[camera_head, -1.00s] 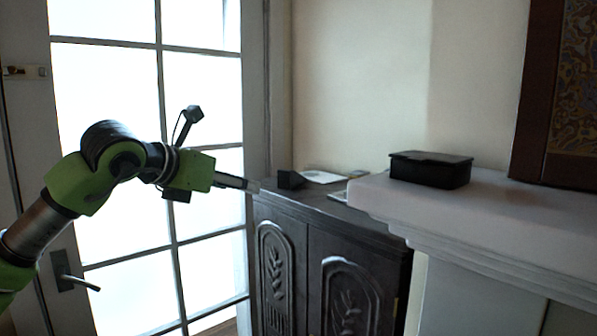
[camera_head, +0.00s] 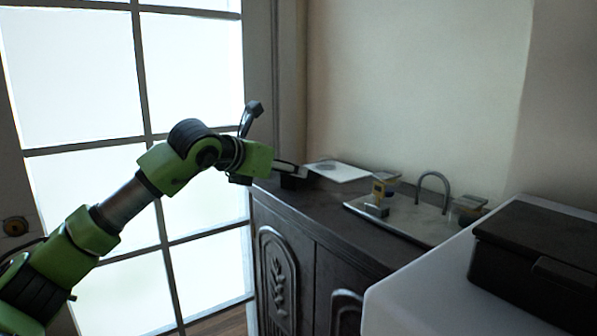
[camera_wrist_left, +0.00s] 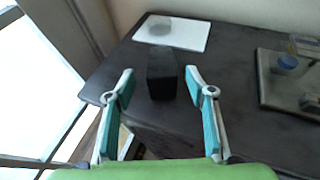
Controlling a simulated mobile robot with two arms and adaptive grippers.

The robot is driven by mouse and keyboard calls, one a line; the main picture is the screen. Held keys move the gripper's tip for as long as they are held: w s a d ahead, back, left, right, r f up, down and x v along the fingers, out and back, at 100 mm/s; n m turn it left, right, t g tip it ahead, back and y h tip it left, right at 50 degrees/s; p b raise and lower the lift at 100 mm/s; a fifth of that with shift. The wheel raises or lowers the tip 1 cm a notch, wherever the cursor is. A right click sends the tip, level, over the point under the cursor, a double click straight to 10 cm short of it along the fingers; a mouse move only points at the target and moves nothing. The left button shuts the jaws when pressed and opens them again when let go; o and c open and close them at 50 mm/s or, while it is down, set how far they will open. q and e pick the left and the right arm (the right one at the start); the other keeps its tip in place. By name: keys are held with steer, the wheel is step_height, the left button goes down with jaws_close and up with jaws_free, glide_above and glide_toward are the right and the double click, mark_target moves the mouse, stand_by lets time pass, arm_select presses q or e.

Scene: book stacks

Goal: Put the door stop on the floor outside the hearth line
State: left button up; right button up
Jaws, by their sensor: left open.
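A dark block, which looks like the door stop (camera_wrist_left: 161,72), stands on the dark cabinet top (camera_wrist_left: 235,75). It also shows in the head view (camera_head: 292,182), partly hidden by my gripper. My left gripper (camera_wrist_left: 160,78) is open, with its fingertips on either side of the near part of the block and gaps on both sides. In the head view my left gripper (camera_head: 298,169) reaches over the left end of the cabinet. I cannot make out the hearth line. My right gripper does not show.
A white sheet with a grey disc (camera_head: 340,171) lies behind the block. A tray (camera_head: 415,226) with small containers and a curved pipe is to the right. A black box (camera_head: 540,255) sits on a white ledge (camera_head: 420,300). A glazed door (camera_head: 70,90) stands left.

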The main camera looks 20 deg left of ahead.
arm_select(q)
steer(key=shift+w+d+f, duration=0.15)
steer(key=shift+w, duration=0.25)
steer(key=shift+w+d, duration=0.1)
steer(key=shift+w, duration=0.15)
steer(key=p+x, duration=0.3)
steer(key=x, duration=0.1)
steer(key=shift+w+d, duration=0.1)
steer(key=shift+d, duration=0.05)
steer(key=shift+w+d+f, duration=0.1)
steer(key=shift+w+f, duration=0.05)
steer(key=shift+w, duration=0.1)
steer(key=shift+s, duration=0.1)
steer(key=c, duration=0.4)
jaws_close()
steer(key=shift+r, duration=0.35)
